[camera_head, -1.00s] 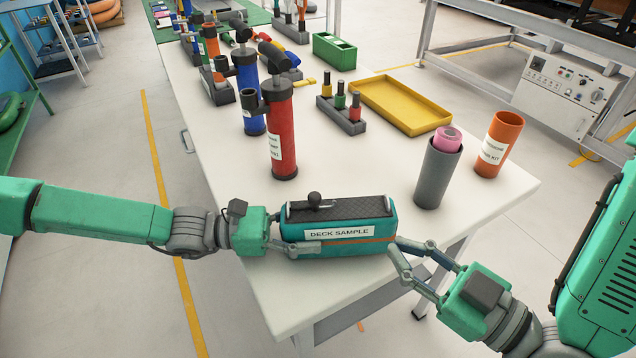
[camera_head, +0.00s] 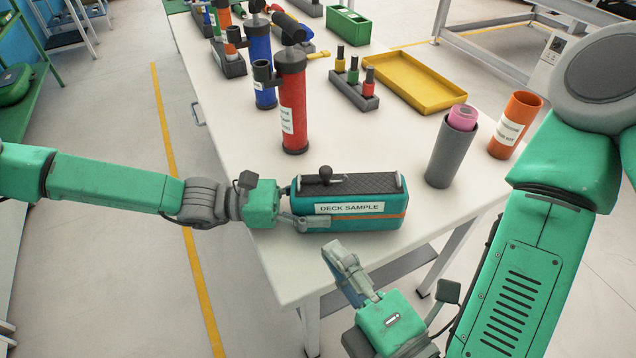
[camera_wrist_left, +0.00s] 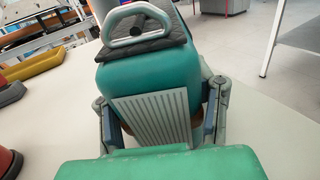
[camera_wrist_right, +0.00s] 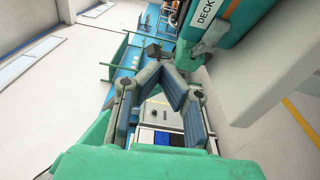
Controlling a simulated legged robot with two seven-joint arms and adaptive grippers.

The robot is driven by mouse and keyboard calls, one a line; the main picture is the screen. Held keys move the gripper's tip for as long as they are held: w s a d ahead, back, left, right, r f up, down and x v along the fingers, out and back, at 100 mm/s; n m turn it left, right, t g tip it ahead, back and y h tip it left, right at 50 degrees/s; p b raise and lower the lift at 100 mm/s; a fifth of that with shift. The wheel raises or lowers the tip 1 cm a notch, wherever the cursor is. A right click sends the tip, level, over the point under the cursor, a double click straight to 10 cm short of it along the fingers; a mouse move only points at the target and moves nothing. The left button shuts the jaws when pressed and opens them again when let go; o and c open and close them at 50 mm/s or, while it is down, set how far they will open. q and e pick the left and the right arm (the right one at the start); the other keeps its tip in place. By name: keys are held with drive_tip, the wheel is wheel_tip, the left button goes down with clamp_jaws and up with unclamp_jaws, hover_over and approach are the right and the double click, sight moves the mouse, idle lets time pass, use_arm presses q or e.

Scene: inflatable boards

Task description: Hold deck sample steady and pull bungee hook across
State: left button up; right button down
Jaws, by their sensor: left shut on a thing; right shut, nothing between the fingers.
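The deck sample (camera_head: 392,208), a teal block with a black textured top, white label and orange stripe, lies near the table's front edge. A black knob (camera_head: 325,173) and a small metal fitting sit on its top. A metal loop handle (camera_wrist_left: 140,22) shows on top in the left wrist view. My left gripper (camera_head: 300,208) is shut on the sample's left end, a finger on each side. My right gripper (camera_head: 342,262) is shut and empty, in front of and below the sample, apart from it. I cannot clearly make out a bungee hook.
On the white table (camera_head: 270,235), a red pump (camera_head: 293,105) and a blue pump (camera_head: 258,65) stand behind the sample. A grey tube (camera_head: 450,155) with a pink roll and an orange tube (camera_head: 514,125) stand right. A yellow tray (camera_head: 415,85) lies farther back.

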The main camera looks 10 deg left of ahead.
sight(318, 199)
drive_tip(key=w+a, duration=0.1)
drive_tip(key=w, duration=0.2)
drive_tip(key=w+a, duration=0.1)
drive_tip(key=w, duration=0.3)
drive_tip(key=w+a, duration=0.2)
drive_tip(key=w, duration=0.2)
drive_tip(key=shift+r, duration=0.15)
idle(0.3)
